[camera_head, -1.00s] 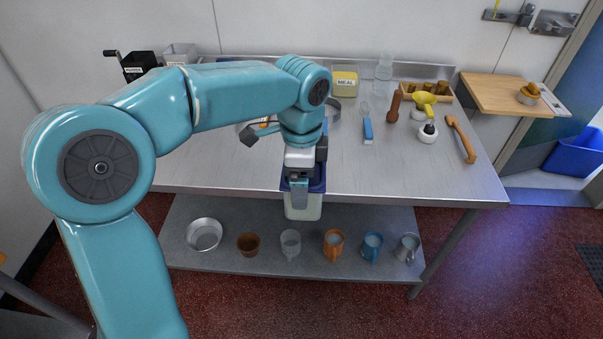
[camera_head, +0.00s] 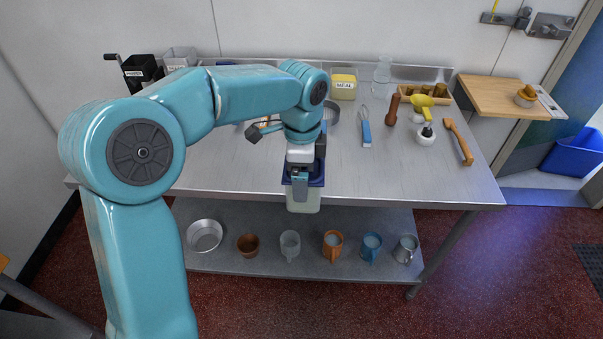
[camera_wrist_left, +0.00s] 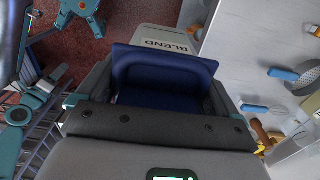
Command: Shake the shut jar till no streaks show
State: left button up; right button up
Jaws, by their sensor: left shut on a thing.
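A jar (camera_head: 304,203) with a dark blue lid and a pale body hangs in front of the table's front edge. My left gripper (camera_head: 300,182) comes down on it from above and is shut on it. In the left wrist view the jar's blue lid (camera_wrist_left: 165,75) fills the middle between the fingers, and the pale body bears the label BLEND (camera_wrist_left: 166,45). The lid is on the jar. The jar looks roughly upright in the head view. Whether the contents show streaks cannot be told. My right gripper is not in view.
The steel table (camera_head: 250,175) holds a MEAL tub (camera_head: 344,88), a blue-handled whisk (camera_head: 366,133) and wooden tools toward the right. A lower shelf (camera_head: 300,265) bears a metal bowl (camera_head: 204,236) and several cups below the jar. Open floor lies in front.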

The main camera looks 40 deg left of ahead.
pick_arm(q)
jog(key=shift+d, duration=0.1)
jog(key=shift+s+d+f+b, duration=0.1)
jog(key=shift+s+d+b, duration=0.05)
jog(key=shift+s+b, duration=0.15)
jog(key=shift+s+d+b, duration=0.25)
jog(key=shift+s+d, duration=0.15)
jog(key=shift+s, duration=0.2)
jog(key=shift+s+d+b, duration=0.25)
jog(key=shift+s+d, duration=0.1)
jog(key=shift+s, duration=0.25)
jog(key=shift+w, duration=0.1)
jog(key=shift+r+p, duration=0.5)
jog(key=shift+r, duration=0.1)
notch_tip(320, 180, up, 5)
jog(key=p, duration=0.4)
jog(key=shift+r, duration=0.1)
